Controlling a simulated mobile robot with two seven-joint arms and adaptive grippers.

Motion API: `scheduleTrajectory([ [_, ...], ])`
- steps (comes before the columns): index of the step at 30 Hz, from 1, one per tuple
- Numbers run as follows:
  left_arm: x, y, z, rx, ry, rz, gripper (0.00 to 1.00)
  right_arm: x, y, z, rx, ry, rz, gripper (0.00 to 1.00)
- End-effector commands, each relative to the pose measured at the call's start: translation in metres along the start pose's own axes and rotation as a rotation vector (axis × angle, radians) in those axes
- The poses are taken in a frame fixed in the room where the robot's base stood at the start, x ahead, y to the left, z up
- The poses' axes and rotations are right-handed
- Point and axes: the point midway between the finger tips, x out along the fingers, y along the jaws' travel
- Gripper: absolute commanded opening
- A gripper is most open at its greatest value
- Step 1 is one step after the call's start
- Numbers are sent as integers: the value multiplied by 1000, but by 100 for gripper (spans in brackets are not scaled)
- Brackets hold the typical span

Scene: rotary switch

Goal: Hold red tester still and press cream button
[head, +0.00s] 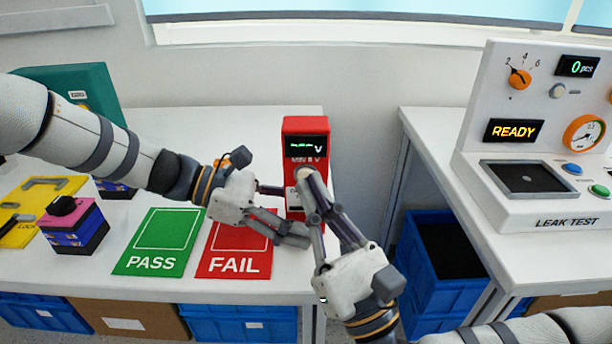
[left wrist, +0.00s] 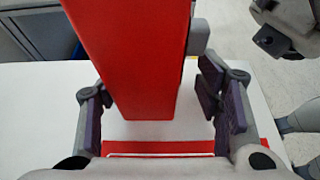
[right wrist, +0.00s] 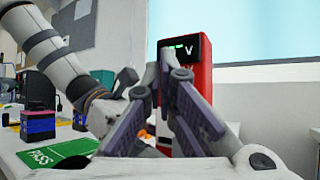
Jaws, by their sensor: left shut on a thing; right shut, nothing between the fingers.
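The red tester (head: 305,125) stands upright at the table's right end, its dark display (head: 303,147) lit with green text. My left gripper (head: 284,212) is shut on the tester from the left, one finger on each side; the left wrist view shows the red body (left wrist: 135,60) between its fingers. My right gripper (head: 304,178) is shut and empty, its fingertips at the tester's front, just below the display. A cream round patch, apparently the button, shows at these tips and is mostly hidden; I cannot tell whether it is pressed. The tester also shows in the right wrist view (right wrist: 202,50).
A green PASS mat (head: 160,240) and a red FAIL mat (head: 232,264) lie left of the tester. A pink-and-blue block (head: 75,228) stands further left. The leak test panel (head: 475,140) is on a separate right table, across a gap with a blue bin (head: 425,275).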

Motion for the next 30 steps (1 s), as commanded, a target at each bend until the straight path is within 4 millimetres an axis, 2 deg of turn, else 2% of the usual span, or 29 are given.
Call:
scheduleTrajectory([
  [30,1,-1,-2,-3,2,-3,30,8,-6,-7,0,1,0,0],
])
